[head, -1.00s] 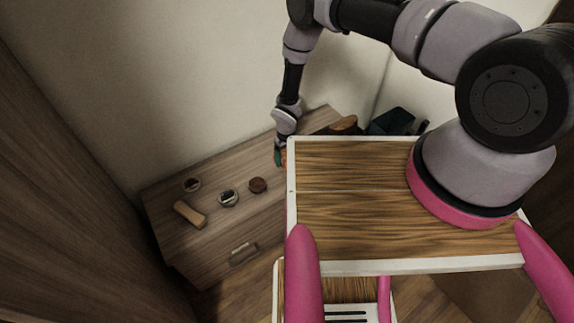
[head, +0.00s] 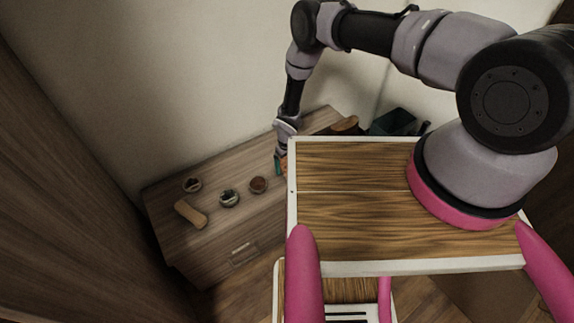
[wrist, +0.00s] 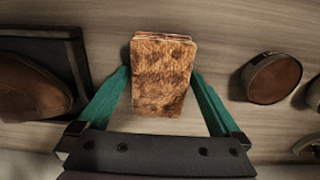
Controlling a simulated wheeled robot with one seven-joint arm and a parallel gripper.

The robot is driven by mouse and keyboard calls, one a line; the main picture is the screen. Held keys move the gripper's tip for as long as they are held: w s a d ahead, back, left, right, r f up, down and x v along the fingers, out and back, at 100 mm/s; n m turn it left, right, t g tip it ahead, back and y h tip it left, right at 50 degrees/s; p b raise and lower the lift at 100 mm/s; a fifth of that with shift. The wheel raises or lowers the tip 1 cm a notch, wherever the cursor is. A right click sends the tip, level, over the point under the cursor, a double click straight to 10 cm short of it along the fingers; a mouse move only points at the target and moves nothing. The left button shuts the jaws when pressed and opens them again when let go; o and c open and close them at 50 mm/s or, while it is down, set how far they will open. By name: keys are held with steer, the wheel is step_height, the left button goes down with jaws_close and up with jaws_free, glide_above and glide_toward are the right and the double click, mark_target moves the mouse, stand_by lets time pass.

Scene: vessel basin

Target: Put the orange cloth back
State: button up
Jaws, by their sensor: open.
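The orange cloth (wrist: 162,85) is a folded, mottled orange-brown stack lying on the wooden surface. In the wrist view it sits between the two teal fingers of my gripper (wrist: 161,74), with a gap on each side. The gripper is open and not clamped on it. In the head view my gripper (head: 279,166) is at the dresser top, and only a sliver of the orange cloth (head: 285,164) shows beside it. The rest is hidden by my gripper and my own body.
The dresser top (head: 235,165) also holds several small round containers (head: 229,198) and a tan block (head: 190,214) to the left. A dark tray (wrist: 78,62) with a brown rounded object (wrist: 30,90) lies left of the cloth in the wrist view. A dark green bin (head: 393,121) stands behind.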

step_height(320, 180, up, 12)
steer(key=shift+r, duration=0.15)
stand_by(0.3)
steer(key=w+d+r+m+t, duration=0.1)
steer(key=w+d+r, duration=0.25)
steer(key=r, duration=0.85)
steer(key=w+d+r+m+t, duration=0.15)
steer(key=w+r, duration=0.25)
steer(key=r, duration=0.8)
steer(key=w+d+r+m, duration=0.2)
steer(key=w+d+r, duration=0.1)
steer(key=r, duration=0.9)
steer(key=s+d+r+m+t, duration=0.1)
steer(key=s+d+r, duration=0.3)
steer(key=r, duration=0.5)
steer(key=s+d+r+m+t+y, duration=0.1)
steer(key=s+d+r+m, duration=0.1)
steer(key=s+d+r, duration=0.5)
steer(key=s+d+r+m, duration=0.1)
steer(key=s+d+r, duration=0.1)
steer(key=r, duration=0.9)
steer(key=s+d+r+m+t, duration=0.1)
steer(key=s+d+r, duration=0.1)
steer(key=s, duration=0.6)
steer(key=s+d+r+m+t+y, duration=0.1)
steer(key=s+d+r, duration=0.1)
steer(key=s+r, duration=0.3)
steer(key=s, duration=0.4)
steer(key=shift+t, duration=0.35)
